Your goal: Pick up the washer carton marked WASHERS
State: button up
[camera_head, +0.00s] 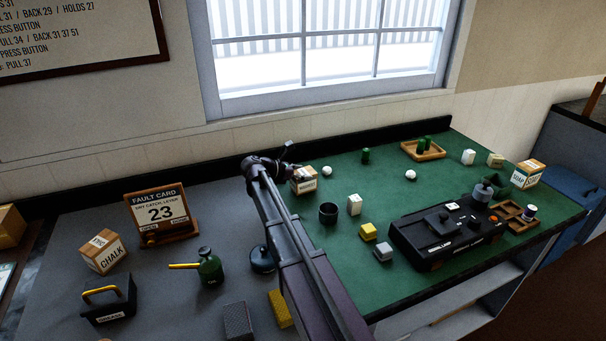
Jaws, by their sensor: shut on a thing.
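A small carton (305,182), white on top with brown sides and a dark label, is at the back left of the green mat. Its label is too small to read surely, but it fits the washer carton. My gripper (296,170) is at the carton's upper left side, shut on it. The fingers are small and partly hidden by my own wrist. I cannot tell whether the carton is touching the mat or just above it.
A dark cup (328,213), a white block (354,204) and a white ball (327,171) stand close to the carton. A black lever device (445,235) fills the right front. A chalk carton (104,255) and green oil can (210,267) are left.

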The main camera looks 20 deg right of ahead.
aim_at(303, 172)
jog(key=shift+r+p, duration=4.2)
jog(key=shift+r, duration=0.2)
